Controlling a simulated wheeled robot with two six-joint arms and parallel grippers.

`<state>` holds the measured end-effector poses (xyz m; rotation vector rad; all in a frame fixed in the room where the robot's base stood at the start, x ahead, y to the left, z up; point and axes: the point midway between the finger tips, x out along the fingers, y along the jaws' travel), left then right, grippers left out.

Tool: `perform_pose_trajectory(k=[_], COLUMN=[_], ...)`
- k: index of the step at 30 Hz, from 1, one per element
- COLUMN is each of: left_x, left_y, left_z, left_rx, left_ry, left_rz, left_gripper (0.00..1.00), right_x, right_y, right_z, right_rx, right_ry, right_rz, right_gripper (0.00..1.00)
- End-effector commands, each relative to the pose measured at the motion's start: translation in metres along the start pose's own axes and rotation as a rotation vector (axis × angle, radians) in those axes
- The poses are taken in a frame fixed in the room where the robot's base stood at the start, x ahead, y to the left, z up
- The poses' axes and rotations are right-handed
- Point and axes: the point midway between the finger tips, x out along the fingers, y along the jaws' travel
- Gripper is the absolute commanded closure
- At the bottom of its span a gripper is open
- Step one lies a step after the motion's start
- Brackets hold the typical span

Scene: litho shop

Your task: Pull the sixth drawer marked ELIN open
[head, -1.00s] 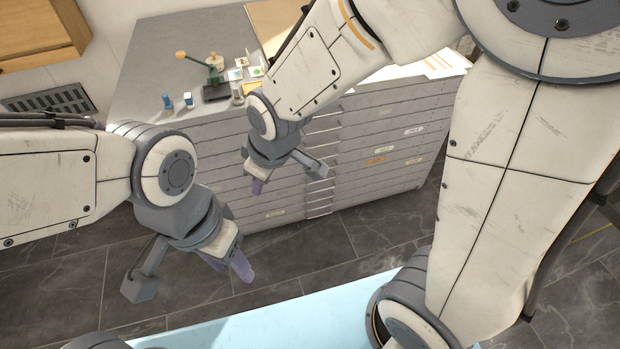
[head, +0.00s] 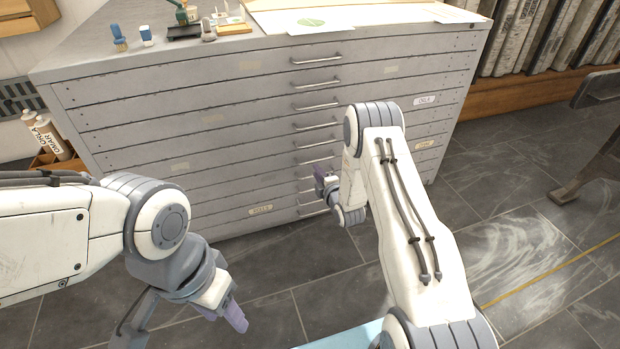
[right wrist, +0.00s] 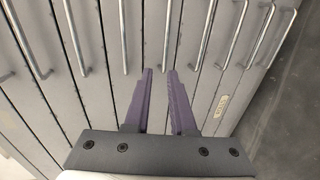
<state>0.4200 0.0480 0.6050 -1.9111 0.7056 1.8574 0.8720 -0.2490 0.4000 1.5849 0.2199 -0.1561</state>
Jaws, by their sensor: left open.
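The grey cabinet (head: 200,131) has a column of shallow shut drawers with metal bar handles. No drawer label reads clearly as ELIN; a pale label (head: 260,209) low on the front is too small to read. My right gripper (head: 320,175) is at the lower part of the handle column. In the right wrist view its purple fingers (right wrist: 160,71) are apart, with nothing held, and the lower end of a drawer handle (right wrist: 167,35) shows at the gap; contact is unclear. My left gripper (head: 235,318) is open and empty, above the floor away from the cabinet.
Small bottles (head: 119,38), a green-handled device (head: 185,15) and papers (head: 318,22) lie on the cabinet top. A wooden crate with bottles (head: 48,139) stands left.

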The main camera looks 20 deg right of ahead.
Motion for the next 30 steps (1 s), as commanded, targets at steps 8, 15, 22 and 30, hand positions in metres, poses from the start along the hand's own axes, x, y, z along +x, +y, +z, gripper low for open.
perform_pose_trajectory(k=[8,15,22,30], left_x=[0.019,0.043,0.057,0.059], left_y=[-0.001,-0.003,-0.004,-0.004], left_z=[0.001,0.002,0.003,0.003], left_rx=[0.000,0.000,0.000,0.000], left_ry=[0.001,0.001,0.001,0.000], left_rz=[0.000,0.000,0.000,0.000], left_gripper=[0.50,0.50,0.50,0.50], right_x=[0.020,0.066,0.097,0.105], right_y=[-0.015,-0.015,-0.012,-0.010], right_z=[0.009,0.009,0.010,0.009], right_rx=[-0.032,-0.030,-0.029,-0.027], right_ry=[-0.008,-0.008,-0.009,-0.009], right_rz=[0.037,0.037,0.035,0.031], right_gripper=[0.77,0.77,0.77,0.77])
